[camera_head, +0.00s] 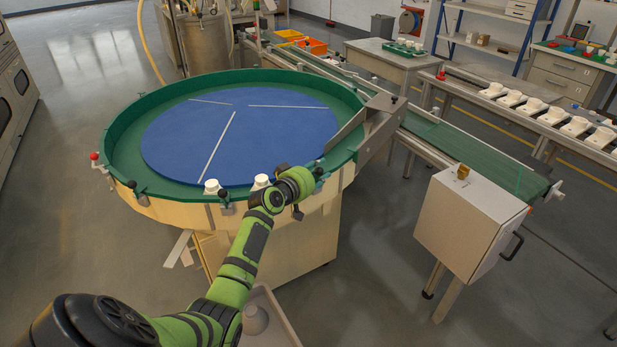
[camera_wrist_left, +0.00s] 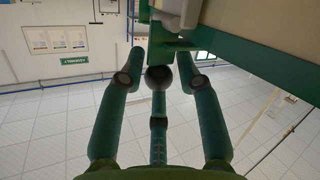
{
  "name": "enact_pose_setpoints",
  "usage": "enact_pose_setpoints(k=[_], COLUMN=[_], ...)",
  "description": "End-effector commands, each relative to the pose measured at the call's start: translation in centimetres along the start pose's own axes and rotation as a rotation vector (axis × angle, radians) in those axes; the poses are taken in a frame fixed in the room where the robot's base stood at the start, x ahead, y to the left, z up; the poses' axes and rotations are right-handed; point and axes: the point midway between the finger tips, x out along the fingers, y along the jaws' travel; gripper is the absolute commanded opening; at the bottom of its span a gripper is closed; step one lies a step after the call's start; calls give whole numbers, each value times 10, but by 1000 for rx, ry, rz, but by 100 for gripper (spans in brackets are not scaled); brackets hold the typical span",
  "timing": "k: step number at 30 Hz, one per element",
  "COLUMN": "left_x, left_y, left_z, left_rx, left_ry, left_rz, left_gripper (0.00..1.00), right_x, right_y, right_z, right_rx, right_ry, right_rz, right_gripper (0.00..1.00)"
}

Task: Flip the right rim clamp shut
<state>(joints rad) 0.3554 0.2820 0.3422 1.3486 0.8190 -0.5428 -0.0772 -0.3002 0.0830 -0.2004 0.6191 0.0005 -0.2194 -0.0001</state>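The round table's green rim (camera_head: 120,132) surrounds a blue disc (camera_head: 190,125). A small dark rim clamp (camera_head: 320,173) is at the rim's front right, just right of my left gripper (camera_head: 303,184). Its lever position is too small to tell. In the left wrist view my left gripper (camera_wrist_left: 162,62) has its fingers spread. A dark round knob (camera_wrist_left: 158,78) shows between them, below a green part of the rim (camera_wrist_left: 170,48). I cannot tell whether any finger touches it. My right gripper is not in view.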

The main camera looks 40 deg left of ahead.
Motion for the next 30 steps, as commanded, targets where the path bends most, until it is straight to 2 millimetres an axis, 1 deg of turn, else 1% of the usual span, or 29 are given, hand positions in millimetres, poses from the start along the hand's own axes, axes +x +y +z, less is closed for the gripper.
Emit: enact_pose_setpoints(k=[5, 12, 18, 21, 24, 30], left_x=[-23, -70, -101, -110, -115, -116], left_y=[0, -1, 0, 0, 0, 0], left_z=[1, 2, 1, 1, 1, 1], left_rx=[2, 1, 0, -1, -2, -2], left_ry=[-1, -2, -2, -3, -4, -3], left_rz=[0, -2, -1, 0, -1, 0], left_gripper=[34, 34, 34, 34, 34, 34], right_x=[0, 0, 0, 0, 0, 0], right_y=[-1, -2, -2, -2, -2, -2], right_z=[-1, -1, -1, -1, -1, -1], right_rx=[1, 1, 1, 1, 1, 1], right_ry=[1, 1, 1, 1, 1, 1], right_rz=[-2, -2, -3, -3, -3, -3], right_gripper=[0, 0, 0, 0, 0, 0])
